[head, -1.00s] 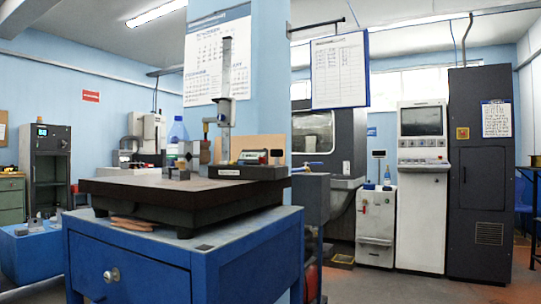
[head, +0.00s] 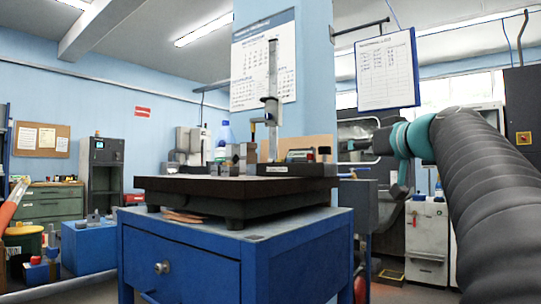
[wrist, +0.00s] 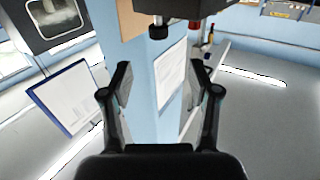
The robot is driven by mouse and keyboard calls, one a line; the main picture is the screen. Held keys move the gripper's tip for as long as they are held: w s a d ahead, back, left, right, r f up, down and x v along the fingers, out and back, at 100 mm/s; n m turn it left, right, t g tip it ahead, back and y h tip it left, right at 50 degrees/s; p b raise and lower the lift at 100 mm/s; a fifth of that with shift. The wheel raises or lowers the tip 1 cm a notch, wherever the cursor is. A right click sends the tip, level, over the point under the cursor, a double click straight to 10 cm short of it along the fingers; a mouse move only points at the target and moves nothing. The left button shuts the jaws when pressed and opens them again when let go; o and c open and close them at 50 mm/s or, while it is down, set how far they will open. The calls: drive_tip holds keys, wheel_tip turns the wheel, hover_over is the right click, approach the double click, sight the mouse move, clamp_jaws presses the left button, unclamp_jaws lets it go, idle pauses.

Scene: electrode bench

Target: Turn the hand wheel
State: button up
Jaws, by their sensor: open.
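I cannot make out a hand wheel for certain in either view. My gripper (wrist: 161,78) is open in the wrist view, with nothing between its two fingers. That view is upside down. A dark block with a black round knob (wrist: 158,31) and a red knob (wrist: 195,23) shows at its top edge, apart from the fingertips. In the head view my arm reaches in from the right, with its end beside the bench. A height gauge (head: 272,85) and a small instrument with a red knob (head: 324,150) stand on the dark surface plate (head: 190,184).
The plate rests on a blue cabinet (head: 200,270). A blue column stands behind it, with a wall chart (head: 262,62). A clipboard (head: 387,70) hangs to its right and shows in the wrist view (wrist: 65,95). A bottle (head: 226,132) and metal blocks are near the gauge.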

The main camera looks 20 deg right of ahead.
sight(328, 150)
drive_tip(key=w+p, duration=0.1)
drive_tip(key=w, duration=0.3)
drive_tip(key=w+p, duration=0.1)
drive_tip(key=w, duration=0.4)
drive_tip(key=w+a+p, duration=0.1)
drive_tip(key=w, duration=0.3)
drive_tip(key=shift+w+a+r, duration=0.1)
drive_tip(key=shift+w+r, duration=0.15)
drive_tip(key=shift+w, duration=0.1)
clamp_jaws()
